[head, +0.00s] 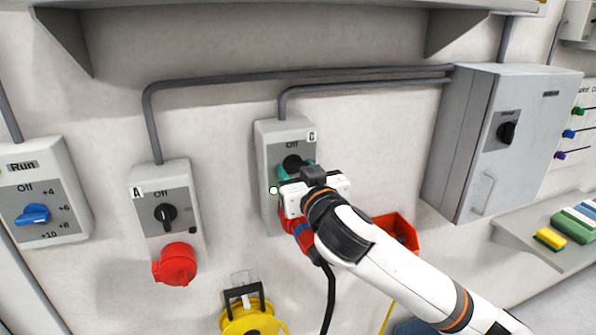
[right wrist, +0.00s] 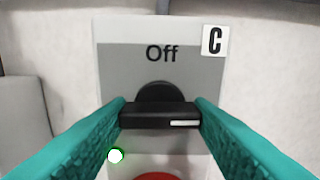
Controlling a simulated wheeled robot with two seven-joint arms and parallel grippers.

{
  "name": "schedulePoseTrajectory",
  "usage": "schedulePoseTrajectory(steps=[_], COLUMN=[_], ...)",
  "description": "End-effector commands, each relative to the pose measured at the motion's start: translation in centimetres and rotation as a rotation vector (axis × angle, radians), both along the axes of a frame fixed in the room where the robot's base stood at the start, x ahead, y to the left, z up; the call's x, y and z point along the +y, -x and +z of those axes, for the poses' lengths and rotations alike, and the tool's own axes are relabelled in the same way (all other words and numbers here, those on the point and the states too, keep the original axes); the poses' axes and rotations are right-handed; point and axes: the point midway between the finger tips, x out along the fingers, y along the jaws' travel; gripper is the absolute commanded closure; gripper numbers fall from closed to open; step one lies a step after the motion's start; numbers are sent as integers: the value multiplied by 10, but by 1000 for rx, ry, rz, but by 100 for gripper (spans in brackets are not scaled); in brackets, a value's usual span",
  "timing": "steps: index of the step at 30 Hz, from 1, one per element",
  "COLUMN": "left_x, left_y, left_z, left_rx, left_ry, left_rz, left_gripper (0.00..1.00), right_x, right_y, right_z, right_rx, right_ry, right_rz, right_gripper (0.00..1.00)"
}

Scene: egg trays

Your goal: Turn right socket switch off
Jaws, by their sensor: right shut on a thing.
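The right socket box, labelled C (head: 268,150), is on the wall, and it also fills the right wrist view (right wrist: 120,60). Its black rotary switch (right wrist: 160,115) sits below the word "Off". The switch bar lies level, with its white mark on the right side, not at "Off". My right gripper (head: 297,172) has its teal fingers on both ends of the bar and is shut on it. A red plug or socket (head: 298,232) is below the switch, partly hidden by my arm. My left gripper is not in view.
Socket A (head: 150,190) is to the left with its own black knob and red cover. A box with a blue knob (head: 32,214) is at far left. A grey cabinet (head: 480,140) is right, and a shelf (head: 270,15) is above. A yellow reel (head: 250,318) is below.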

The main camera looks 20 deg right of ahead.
Motion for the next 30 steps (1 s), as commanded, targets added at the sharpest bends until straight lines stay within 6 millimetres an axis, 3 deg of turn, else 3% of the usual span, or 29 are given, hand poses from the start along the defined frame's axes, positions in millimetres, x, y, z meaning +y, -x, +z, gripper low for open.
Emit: schedulePoseTrajectory(steps=[8,30], left_x=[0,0], left_y=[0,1], left_z=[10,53], left_rx=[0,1], left_ry=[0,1], left_rz=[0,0], left_gripper=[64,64], right_x=[0,0], right_y=[0,0], right_z=[1,3], right_rx=[-3,-26], right_ry=[153,849], right_rz=[-1,1], right_gripper=[76,76])
